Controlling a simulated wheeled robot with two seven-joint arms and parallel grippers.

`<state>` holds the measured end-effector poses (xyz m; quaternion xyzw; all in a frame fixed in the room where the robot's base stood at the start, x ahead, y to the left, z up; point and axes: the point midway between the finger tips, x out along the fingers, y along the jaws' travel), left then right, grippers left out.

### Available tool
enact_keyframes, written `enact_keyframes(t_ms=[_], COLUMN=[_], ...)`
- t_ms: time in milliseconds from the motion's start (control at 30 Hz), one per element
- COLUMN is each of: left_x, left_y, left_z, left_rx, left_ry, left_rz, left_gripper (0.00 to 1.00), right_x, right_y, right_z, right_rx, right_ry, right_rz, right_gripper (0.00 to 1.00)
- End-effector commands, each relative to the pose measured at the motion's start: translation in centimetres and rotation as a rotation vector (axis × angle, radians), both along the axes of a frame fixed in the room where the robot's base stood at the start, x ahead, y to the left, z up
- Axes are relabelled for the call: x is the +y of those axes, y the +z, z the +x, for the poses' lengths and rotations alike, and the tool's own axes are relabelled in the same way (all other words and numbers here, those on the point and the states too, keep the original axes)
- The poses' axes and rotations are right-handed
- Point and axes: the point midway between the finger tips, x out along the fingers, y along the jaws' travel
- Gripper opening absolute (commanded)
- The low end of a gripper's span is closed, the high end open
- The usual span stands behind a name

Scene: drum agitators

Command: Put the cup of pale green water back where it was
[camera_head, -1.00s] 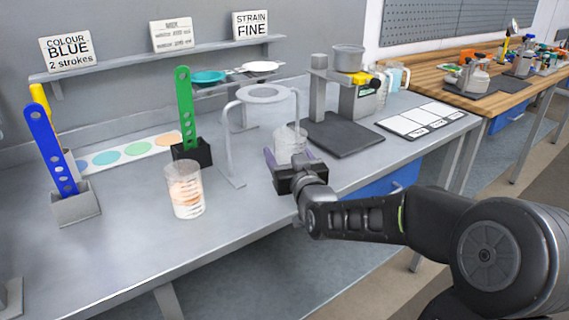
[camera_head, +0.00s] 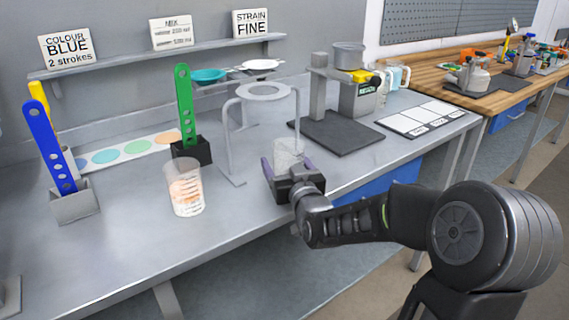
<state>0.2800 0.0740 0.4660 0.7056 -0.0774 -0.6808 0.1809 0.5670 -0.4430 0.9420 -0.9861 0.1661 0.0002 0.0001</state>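A clear cup (camera_head: 287,153) with pale, greyish contents stands upright at the tip of my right arm, in front of the ring stand; I cannot make out a green tint. My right gripper (camera_head: 289,168) has its purple fingers on either side of this cup and appears shut on it. The gripper hides the cup's lower part, so I cannot tell if its base touches the bench. A second clear cup (camera_head: 186,188) with orange-tinted contents stands on the bench to the left. My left gripper is not in view.
The grey ring stand (camera_head: 229,160) is just behind the held cup. A green paddle (camera_head: 185,105) in a black holder and a blue paddle (camera_head: 48,145) in a grey holder stand left. A dark mat (camera_head: 343,135) lies right. A strip with coloured discs (camera_head: 107,156) lies behind.

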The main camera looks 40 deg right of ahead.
Motion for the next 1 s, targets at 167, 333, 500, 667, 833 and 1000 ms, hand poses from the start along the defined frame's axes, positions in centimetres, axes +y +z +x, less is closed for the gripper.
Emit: enact_keyframes(t_ms=[167, 333, 500, 667, 833, 1000], left_x=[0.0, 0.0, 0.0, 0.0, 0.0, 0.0], left_y=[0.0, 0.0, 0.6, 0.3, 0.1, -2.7], left_z=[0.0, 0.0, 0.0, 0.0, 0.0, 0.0], left_rx=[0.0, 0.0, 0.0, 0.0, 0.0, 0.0], left_ry=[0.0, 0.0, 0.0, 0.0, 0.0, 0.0], left_rz=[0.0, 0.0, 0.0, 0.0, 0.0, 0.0], left_gripper=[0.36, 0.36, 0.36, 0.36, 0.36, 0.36], right_x=[0.0, 0.0, 0.0, 0.5, 1.6, 2.5], right_y=[0.0, 0.0, 0.5, 0.4, 0.5, -0.2], right_z=[0.0, 0.0, 0.0, -1.5, -4.8, -7.5], right_rx=[0.0, 0.0, 0.0, -0.001, -0.003, -0.008], right_ry=[0.0, 0.0, 0.0, -0.001, -0.001, -0.003], right_rz=[0.0, 0.0, 0.0, 0.0, -0.001, -0.003], right_gripper=[0.87, 0.87, 0.87, 0.87, 0.87, 0.87])
